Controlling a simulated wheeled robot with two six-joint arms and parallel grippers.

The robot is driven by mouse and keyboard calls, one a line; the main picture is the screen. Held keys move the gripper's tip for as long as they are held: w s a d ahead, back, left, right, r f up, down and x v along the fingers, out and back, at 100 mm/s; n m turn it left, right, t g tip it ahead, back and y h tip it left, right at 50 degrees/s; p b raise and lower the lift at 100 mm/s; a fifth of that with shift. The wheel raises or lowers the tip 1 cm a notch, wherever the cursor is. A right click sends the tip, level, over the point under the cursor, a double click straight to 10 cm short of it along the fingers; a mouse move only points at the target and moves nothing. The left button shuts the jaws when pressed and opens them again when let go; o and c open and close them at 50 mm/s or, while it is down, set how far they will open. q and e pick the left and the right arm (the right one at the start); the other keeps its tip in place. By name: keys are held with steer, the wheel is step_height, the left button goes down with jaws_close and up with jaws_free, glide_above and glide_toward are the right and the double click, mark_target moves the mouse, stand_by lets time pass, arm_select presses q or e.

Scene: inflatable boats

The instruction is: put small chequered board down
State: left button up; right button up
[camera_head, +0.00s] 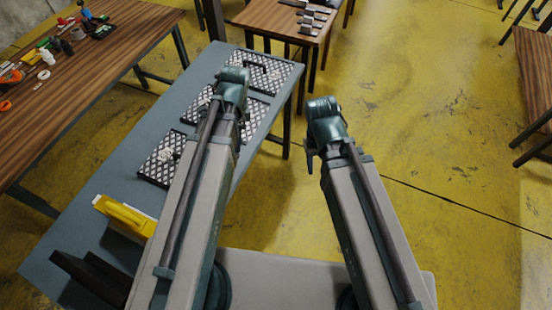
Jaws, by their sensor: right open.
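Three black-and-white chequered boards lie on a blue-grey table: a far one (275,72), a middle one (255,108) and a near one (157,165). My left arm hides parts of the middle and near boards, so I cannot tell which is the small one. My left gripper (232,80) is above the table, in front of the far and middle boards; its jaws are hidden and I cannot see whether it touches or holds anything. My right gripper (311,158) is open and empty, right of the table, over the floor.
The blue-grey table (95,170) also bears a yellow-and-white item (125,215) and dark blocks (90,278) at its near end. A wooden table (85,75) with tools stands left. Another wooden table (265,18) stands behind. Yellow floor (430,120) is open at right.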

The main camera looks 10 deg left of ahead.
arm_select(q)
steer(key=s+d+n, duration=0.2)
steer(key=d+n, duration=0.2)
steer(key=d, duration=0.2)
steer(key=s+d+n+t, duration=0.1)
steer(key=s+d+n, duration=0.2)
steer(key=d, duration=0.4)
steer(key=shift+s+d+n, duration=0.3)
steer(key=shift+s+n, duration=0.05)
steer(key=shift+n, duration=0.35)
